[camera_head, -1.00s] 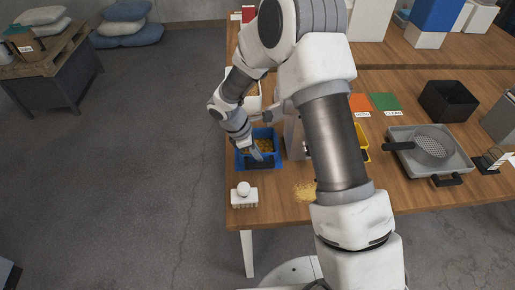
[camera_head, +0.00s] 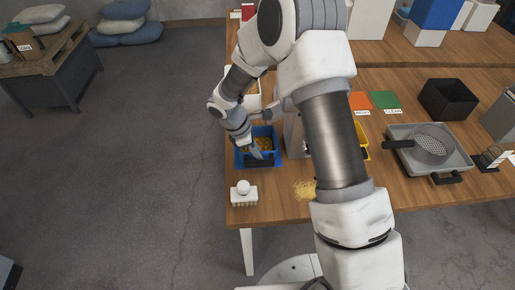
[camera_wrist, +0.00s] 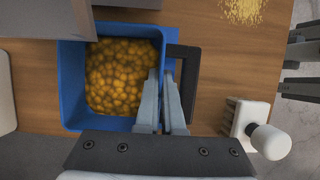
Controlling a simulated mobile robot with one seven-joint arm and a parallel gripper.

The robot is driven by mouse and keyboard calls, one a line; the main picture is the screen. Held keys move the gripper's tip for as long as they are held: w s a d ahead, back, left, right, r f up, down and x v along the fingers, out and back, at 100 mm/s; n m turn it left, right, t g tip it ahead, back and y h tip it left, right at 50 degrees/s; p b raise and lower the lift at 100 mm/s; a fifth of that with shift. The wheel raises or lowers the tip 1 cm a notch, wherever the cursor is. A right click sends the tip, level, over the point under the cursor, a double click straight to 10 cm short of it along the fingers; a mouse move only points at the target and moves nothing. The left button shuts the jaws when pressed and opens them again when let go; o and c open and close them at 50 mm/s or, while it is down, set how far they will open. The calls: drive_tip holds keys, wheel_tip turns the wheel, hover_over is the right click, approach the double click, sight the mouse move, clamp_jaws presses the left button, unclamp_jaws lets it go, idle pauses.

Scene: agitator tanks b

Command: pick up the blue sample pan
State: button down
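The blue sample pan (camera_wrist: 73,85) holds many small yellow-orange pieces and has a black handle (camera_wrist: 182,85) on its right side in the wrist view. In the head view the pan (camera_head: 241,152) stands at the left edge of the wooden table, partly hidden by my arm. My gripper (camera_wrist: 162,75) is at the pan's handle-side wall, with one finger on the inner side and the other between wall and handle. The fingers are close together and look shut on that wall. The exact contact is hard to see.
A white brush with a round knob (camera_head: 243,193) stands just in front of the pan. Spilled yellow grains (camera_head: 304,190) lie to the right. A grey box-like body (camera_head: 294,135) stands close beside the pan. A grey tray (camera_head: 459,164) with a strainer is farther right.

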drive_tip(key=shift+r, duration=0.2)
drive_tip(key=shift+a+r, duration=0.1)
drive_tip(key=shift+r, duration=1.75)
drive_tip(key=a+b, duration=0.1)
drive_tip(key=a, duration=1.6)
drive_tip(key=shift+a, duration=0.4)
idle(2.3)
